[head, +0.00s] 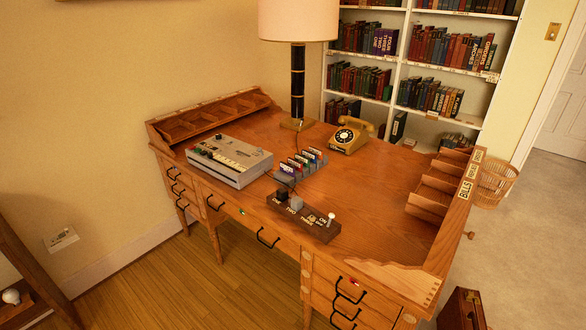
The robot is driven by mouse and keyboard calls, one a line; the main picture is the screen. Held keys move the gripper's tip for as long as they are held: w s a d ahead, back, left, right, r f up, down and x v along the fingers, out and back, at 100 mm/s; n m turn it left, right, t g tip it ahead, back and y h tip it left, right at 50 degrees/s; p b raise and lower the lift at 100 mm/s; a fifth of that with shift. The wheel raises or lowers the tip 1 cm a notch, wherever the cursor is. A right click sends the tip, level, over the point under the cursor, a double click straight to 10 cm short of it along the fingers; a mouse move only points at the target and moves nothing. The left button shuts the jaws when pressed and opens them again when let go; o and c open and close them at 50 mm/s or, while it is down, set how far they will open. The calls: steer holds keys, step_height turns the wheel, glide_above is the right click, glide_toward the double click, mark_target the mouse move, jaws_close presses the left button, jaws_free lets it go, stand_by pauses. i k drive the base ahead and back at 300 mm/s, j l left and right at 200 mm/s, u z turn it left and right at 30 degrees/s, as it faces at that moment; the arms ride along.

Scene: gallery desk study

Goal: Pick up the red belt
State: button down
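I cannot make out a red belt in the head view. A small red spot (352,281) shows on the front of the wooden desk (370,215), above the right-hand drawers, but it is too small to tell what it is. My gripper is not in view.
On the desk are a tape machine (230,160), a lamp (298,85), a yellow telephone (349,135), several small cartridges (302,163) and a switch box (302,217). Wooden floor (185,275) is clear in front.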

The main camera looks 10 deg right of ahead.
mark_target(298, 165)
steer(key=i+j+z, duration=0.1)
steer(key=j, duration=0.3)
steer(key=i+j+z, duration=0.15)
steer(key=j, duration=0.25)
steer(key=i+j+z, duration=0.1)
steer(key=i+j, duration=0.15)
steer(key=j, duration=0.15)
steer(key=i+j+z, duration=0.1)
steer(key=j, duration=0.35)
steer(key=i+j+z, duration=0.1)
steer(key=j, duration=0.35)
